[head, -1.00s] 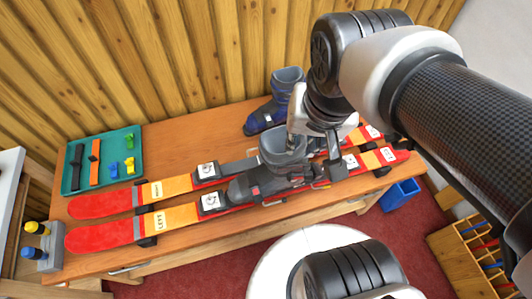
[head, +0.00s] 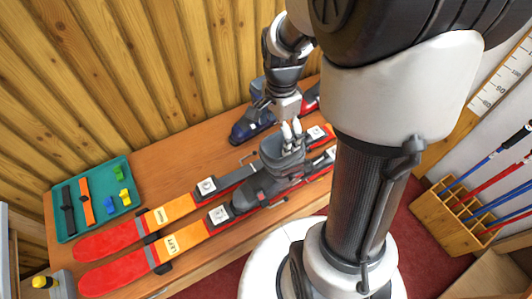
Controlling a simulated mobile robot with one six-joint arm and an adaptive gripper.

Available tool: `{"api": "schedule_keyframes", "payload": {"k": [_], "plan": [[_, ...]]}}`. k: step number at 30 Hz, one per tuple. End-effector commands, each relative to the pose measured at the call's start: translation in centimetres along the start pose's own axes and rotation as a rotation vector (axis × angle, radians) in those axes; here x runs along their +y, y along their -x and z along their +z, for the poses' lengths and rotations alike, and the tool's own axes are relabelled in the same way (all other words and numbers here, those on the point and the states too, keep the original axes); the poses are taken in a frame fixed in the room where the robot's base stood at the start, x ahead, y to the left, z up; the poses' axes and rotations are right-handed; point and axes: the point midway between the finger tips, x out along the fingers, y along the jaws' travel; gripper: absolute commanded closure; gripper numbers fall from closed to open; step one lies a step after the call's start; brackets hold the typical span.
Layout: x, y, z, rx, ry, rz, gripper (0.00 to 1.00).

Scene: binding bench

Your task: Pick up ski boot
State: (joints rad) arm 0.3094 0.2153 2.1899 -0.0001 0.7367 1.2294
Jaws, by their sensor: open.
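A grey ski boot (head: 262,184) stands upright on the front ski (head: 120,272), which carries a LEFT label. A dark blue ski boot (head: 242,133) stands behind it on the bench, partly hidden by my arm. My gripper (head: 291,129) points down at the top of the grey boot's cuff. Its pale fingertips are open and at or just above the cuff rim; I cannot tell whether they touch. A second red and orange ski (head: 108,238) lies behind the front one.
A teal tray (head: 131,207) with straps and small coloured pieces lies at the bench's left end. A wooden rack (head: 440,219) with poles stands at the right. The bench (head: 145,172) is bare between tray and blue boot.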

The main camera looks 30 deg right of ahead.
Motion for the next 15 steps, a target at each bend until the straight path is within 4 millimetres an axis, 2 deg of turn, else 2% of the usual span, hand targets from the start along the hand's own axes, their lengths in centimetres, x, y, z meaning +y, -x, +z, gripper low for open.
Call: {"api": "schedule_keyframes", "payload": {"k": [1,4,13,15], "plan": [[0.1,-1.5,0.1,-0.002,0.001,0.005,0.07],[0.1,-3.2,0.1,-0.001,0.001,0.004,0.01],[-0.1,-5.5,0.1,0.0,0.002,0.001,0.0],[-0.1,-6.5,0.2,-0.001,0.003,0.003,0.0]]}}
